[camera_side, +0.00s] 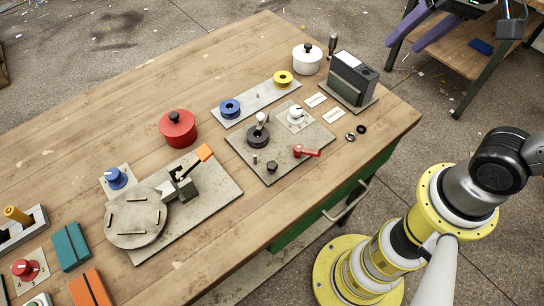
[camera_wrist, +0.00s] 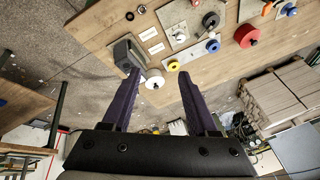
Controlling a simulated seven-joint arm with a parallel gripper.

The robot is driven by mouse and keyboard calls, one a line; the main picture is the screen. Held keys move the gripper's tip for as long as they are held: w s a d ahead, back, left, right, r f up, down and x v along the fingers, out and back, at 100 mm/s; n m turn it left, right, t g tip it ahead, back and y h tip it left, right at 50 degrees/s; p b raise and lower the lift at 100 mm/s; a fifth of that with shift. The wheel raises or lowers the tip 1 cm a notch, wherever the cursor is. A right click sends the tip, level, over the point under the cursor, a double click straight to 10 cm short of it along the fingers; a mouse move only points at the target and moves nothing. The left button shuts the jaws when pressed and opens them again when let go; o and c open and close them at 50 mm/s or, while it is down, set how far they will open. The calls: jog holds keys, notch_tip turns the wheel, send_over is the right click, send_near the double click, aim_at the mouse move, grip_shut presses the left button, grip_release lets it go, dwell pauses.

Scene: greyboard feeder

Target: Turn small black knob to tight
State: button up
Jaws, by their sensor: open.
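The small black knob (camera_side: 271,166) stands near the front corner of a grey plate (camera_side: 285,165) in the middle of the bench in the side view. It is left of a red lever handle (camera_side: 306,151) and below a larger black wheel (camera_side: 258,135). Its marking is too small to read. In the wrist view I cannot make out the small knob. My gripper (camera_side: 405,44) is at the top right of the side view, well away from the knob. Its purple fingers are wide apart and empty in the wrist view (camera_wrist: 158,74).
Around the plate are a white dial (camera_side: 296,115), spools on a strip (camera_side: 257,103), a red pot (camera_side: 178,129), a white pot (camera_side: 307,61) and a grey box (camera_side: 351,78). A turntable fixture (camera_side: 134,218) stands left. The bench's front strip is mostly bare.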

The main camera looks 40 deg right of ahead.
jog(key=w+a+f+m+g, duration=0.1)
jog(key=w+a+g, duration=0.1)
jog(key=w+a, duration=0.5)
jog(key=n+g, duration=0.2)
jog(key=g, duration=0.1)
send_over(272, 164)
notch_tip(272, 164, down, 12)
jog(key=shift+h, duration=0.3)
notch_tip(272, 164, down, 13)
jog(key=shift+r, duration=0.1)
grip_shut()
